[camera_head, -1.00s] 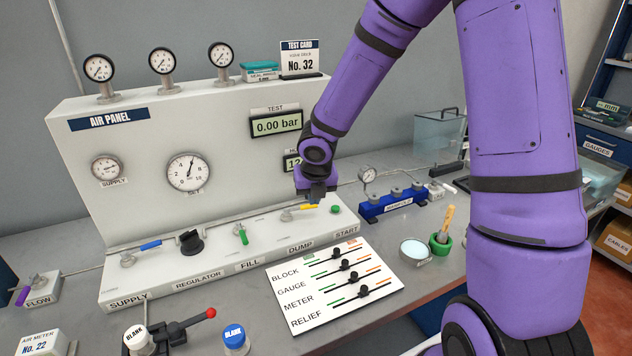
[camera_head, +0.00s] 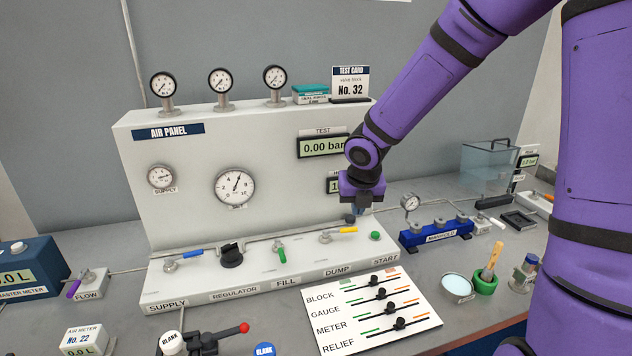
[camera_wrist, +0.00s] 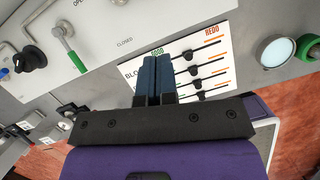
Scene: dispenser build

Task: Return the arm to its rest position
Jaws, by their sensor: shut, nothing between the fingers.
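My purple arm reaches in from the upper right in the head view, bent down at the wrist. My gripper (camera_head: 356,214) hangs in the air near the right end of the air panel (camera_head: 225,135), above the area of the green start button (camera_head: 375,235). In the wrist view the two dark blue fingers (camera_wrist: 158,80) lie side by side, shut and empty. Beyond them is the white slider card (camera_wrist: 200,65). The yellow-handled dump valve (camera_head: 338,232) is left of the gripper and apart from it.
The blue manifold (camera_head: 437,233) stands right of the gripper. A white dish (camera_head: 457,287) and a green holder (camera_head: 485,282) are on the bench. Gauges (camera_head: 220,80) and the test card (camera_head: 350,83) stand on the panel top. The black-and-red lever (camera_head: 215,338) is in front.

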